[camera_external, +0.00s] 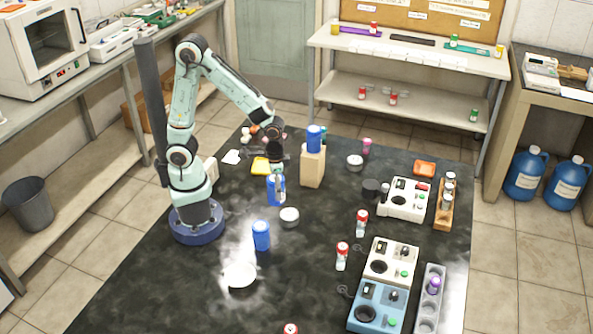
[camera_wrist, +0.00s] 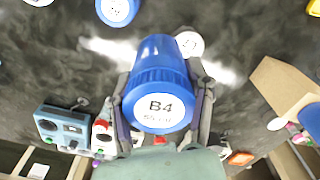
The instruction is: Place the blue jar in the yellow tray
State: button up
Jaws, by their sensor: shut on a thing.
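A blue jar (camera_external: 276,191) is held in my gripper (camera_external: 277,174), below the wrist. In the wrist view the same blue jar (camera_wrist: 158,70) fills the middle, its white label reading B4, with a finger of my gripper (camera_wrist: 161,98) against each side. I cannot tell whether its base is clear of the table. The yellow tray (camera_external: 261,165) lies just behind and left of the held jar, partly hidden by my gripper. A second blue jar (camera_external: 261,236) stands nearer the camera. A third blue jar (camera_external: 314,139) stands on a tan block (camera_external: 312,167).
The tan block stands close on the right. Benchtop devices (camera_external: 405,200) and red-capped bottles (camera_external: 362,222) occupy the right side. The table's front left is clear.

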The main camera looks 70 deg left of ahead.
jog(key=shift+n, duration=0.4)
jog(key=shift+s+a+f+n, duration=0.15)
jog(key=shift+s+a+n, duration=0.1)
jog(key=shift+n, duration=0.15)
jog(key=s+a+n, duration=0.3)
jog(key=a+n, duration=1.2)
jog(key=a, duration=0.9)
send_over(265, 167)
jog(key=f, duration=0.8)
jog(key=shift+s+d, duration=0.2)
jog(key=shift+s, duration=0.1)
jog(key=shift+w+a+f, duration=0.1)
jog(key=shift+w+f, duration=0.05)
jog(key=shift+f, duration=0.05)
jog(key=shift+w+a+f, duration=0.1)
jog(key=shift+w+f, duration=0.05)
jog(key=shift+f, duration=0.75)
jog(key=shift+w+a+f, duration=0.1)
jog(key=shift+f, duration=0.8)
